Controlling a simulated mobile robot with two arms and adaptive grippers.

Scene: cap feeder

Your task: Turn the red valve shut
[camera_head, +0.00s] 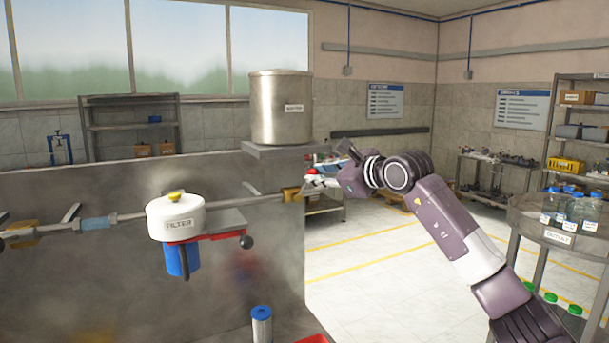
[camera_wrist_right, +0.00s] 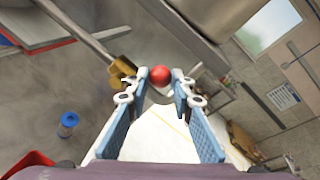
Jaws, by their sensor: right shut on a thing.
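My right gripper (camera_head: 322,172) reaches in from the right to the end of the pipe, below the steel tank. In the right wrist view its two blue fingers (camera_wrist_right: 161,82) are closed around a red ball-shaped knob (camera_wrist_right: 161,75), the visible part of the red valve. The knob sits between the fingertips, just right of a brass fitting (camera_wrist_right: 121,72) on the pipe. In the head view only a little red (camera_head: 313,180) shows beside the gripper, next to the brass fitting (camera_head: 291,195). The rest of the valve and its lever are hidden. My left gripper is not in view.
The steel tank (camera_head: 280,105) stands on a shelf just above the gripper. A white-lidded filter (camera_head: 176,216) with a black-knobbed red part (camera_head: 215,237) is left on the pipe. A blue-topped cylinder (camera_head: 261,325) stands below. A round stand with bottles (camera_head: 560,208) is right.

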